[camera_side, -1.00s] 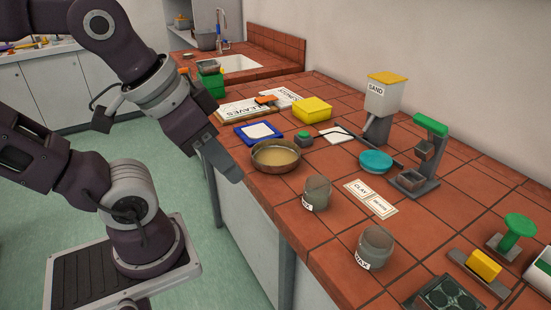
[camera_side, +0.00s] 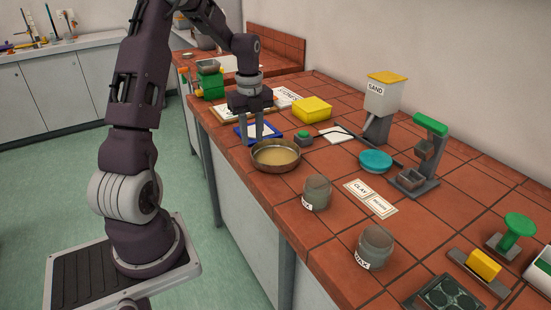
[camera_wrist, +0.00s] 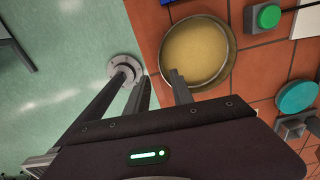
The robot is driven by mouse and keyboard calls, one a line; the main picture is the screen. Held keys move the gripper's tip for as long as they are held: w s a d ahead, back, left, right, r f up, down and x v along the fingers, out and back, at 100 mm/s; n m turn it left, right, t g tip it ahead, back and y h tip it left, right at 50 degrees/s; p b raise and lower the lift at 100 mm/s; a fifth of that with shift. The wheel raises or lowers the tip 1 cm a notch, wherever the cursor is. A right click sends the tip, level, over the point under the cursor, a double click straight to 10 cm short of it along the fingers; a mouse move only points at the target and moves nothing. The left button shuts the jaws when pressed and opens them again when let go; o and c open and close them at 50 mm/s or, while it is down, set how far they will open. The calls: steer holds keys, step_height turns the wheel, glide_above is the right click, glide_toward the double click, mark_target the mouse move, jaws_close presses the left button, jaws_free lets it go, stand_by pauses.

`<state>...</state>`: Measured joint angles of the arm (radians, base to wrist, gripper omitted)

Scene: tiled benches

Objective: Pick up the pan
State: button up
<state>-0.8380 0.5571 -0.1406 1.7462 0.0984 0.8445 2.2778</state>
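The pan (camera_side: 275,156) is a round, shallow, brownish-metal dish with a tan inside, standing upright on the tiled bench near its front edge. The pan also shows from above in the wrist view (camera_wrist: 198,55). My gripper (camera_side: 252,138) points down just behind and left of the pan in the side view, with its two fingers apart and nothing between them. In the wrist view my gripper (camera_wrist: 159,78) has one finger overlapping the pan's near rim and the other outside it. I cannot tell whether a finger touches the pan.
A blue-framed tray (camera_side: 246,135) lies under my gripper. A green-buttoned box (camera_side: 303,139), a yellow box (camera_side: 312,110) and a teal dish (camera_side: 375,161) stand behind and right. Two grey jars (camera_side: 317,192) (camera_side: 375,247) stand nearer the front. The bench edge is close left of the pan.

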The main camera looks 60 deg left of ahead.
mark_target(254, 152)
step_height(254, 152, down, 6)
steer(key=shift+w+f, duration=0.1)
steer(key=shift+f, duration=0.1)
jaws_close()
stand_by(1.4)
